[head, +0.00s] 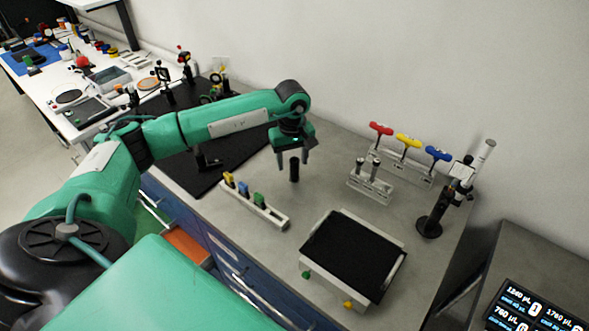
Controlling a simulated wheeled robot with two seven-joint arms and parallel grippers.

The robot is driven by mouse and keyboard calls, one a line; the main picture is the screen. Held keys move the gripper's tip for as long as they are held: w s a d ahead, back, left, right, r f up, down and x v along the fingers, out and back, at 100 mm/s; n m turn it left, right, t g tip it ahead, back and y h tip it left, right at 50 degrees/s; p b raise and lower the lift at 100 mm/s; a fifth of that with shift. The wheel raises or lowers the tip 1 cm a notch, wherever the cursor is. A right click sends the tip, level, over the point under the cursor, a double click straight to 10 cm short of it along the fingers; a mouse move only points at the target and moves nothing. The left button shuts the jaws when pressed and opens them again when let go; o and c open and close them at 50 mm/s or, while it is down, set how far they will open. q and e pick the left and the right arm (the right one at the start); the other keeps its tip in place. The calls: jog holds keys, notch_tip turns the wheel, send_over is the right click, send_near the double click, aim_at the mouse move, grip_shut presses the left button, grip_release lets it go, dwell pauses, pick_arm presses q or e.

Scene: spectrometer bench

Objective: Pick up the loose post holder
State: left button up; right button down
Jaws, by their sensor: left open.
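A short black upright cylinder, which looks like the loose post holder (294,171), stands on the grey bench top. My left gripper (293,161) points down over it with its fingers open. One finger shows on each side of the cylinder's upper part in the head view. I cannot tell whether either finger touches it. My right gripper is not in view.
A white rack with coloured pieces (266,213) lies in front of the post holder. A black-topped tray (352,258) is at front right. Clear holders (371,181), coloured-handled tools (408,142) and a pipette stand (430,226) are to the right. A black breadboard (232,160) is left.

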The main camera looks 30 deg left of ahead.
aim_at(294, 170)
pick_arm(q)
jog(key=f, duration=0.1)
jog(key=f+p, duration=0.2)
jog(key=shift+d+f, duration=0.15)
jog(key=shift+d, duration=0.1)
jog(key=shift+f, duration=0.55)
jog(key=c, duration=1.1)
jog(key=shift+r, duration=0.1)
